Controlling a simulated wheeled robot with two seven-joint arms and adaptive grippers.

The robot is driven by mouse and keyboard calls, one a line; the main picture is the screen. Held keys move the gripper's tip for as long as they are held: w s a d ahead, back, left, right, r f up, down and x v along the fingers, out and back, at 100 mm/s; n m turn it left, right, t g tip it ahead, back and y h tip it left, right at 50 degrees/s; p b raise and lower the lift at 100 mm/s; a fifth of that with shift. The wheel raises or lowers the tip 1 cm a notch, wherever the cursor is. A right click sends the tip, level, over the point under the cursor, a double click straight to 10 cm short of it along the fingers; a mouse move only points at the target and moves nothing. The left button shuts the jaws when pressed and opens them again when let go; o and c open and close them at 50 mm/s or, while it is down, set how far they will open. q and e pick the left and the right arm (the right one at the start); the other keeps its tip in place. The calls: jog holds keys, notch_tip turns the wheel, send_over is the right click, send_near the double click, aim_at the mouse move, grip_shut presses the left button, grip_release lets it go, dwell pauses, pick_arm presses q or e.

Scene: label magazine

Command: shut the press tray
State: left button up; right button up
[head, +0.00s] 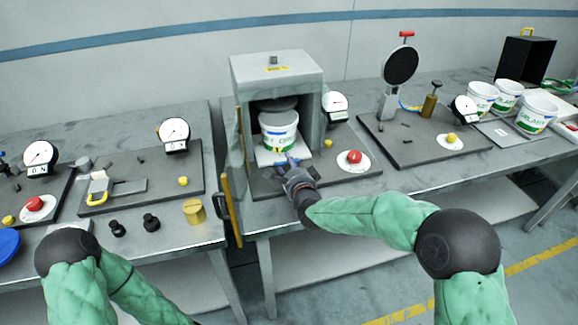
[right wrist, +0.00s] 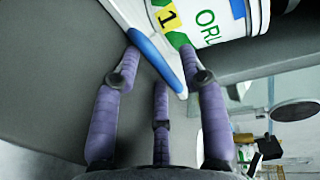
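The press (head: 245,70) is a grey box with an open front at the middle table. Its white tray (head: 266,158) sits at the bottom of the opening, front edge at the mouth. A white bucket with a green label (head: 278,133) stands on the tray under a dark round plate. A blue bar handle (right wrist: 152,55) runs along the tray's front in the right wrist view. My right gripper (head: 291,170) is at the tray front. Its purple fingers (right wrist: 162,68) are spread, with the handle between their tips; contact is unclear. My left gripper is out of view.
A yellow-edged door (head: 231,200) stands open at the press's left. A red button (head: 354,157) and a gauge (head: 335,103) are at its right. Another press stand (head: 400,68) and several buckets (head: 537,113) stand farther right. A fixture board (head: 130,180) lies left.

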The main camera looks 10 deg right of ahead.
jog(key=shift+s, duration=0.1)
jog(key=s, duration=0.4)
jog(key=s+r, duration=0.1)
jog(key=s, duration=0.2)
jog(key=s+r, duration=0.1)
jog(key=s, duration=0.3)
jog(key=shift+s+d+r, duration=0.15)
jog(key=shift+s+d, duration=0.05)
jog(key=shift+s, duration=0.1)
jog(key=c, duration=0.6)
jog(key=r+p, duration=0.1)
jog(key=p, duration=0.5)
jog(key=a+r+g+p, duration=0.1)
jog(key=p, duration=0.5)
jog(key=shift+r+g+p, duration=0.15)
jog(key=shift+g+p, duration=0.15)
grip_shut()
jog(key=shift+g, duration=0.8)
jog(key=p+x, duration=0.3)
jog(key=p, duration=0.1)
jog(key=a+p+x, duration=0.1)
jog(key=p+x, duration=0.2)
jog(key=p, duration=0.2)
jog(key=p+x, duration=0.4)
jog(key=p, duration=0.1)
jog(key=shift+w+a+r, duration=0.15)
jog(key=shift+a+r, duration=0.05)
jog(key=shift+r, duration=0.1)
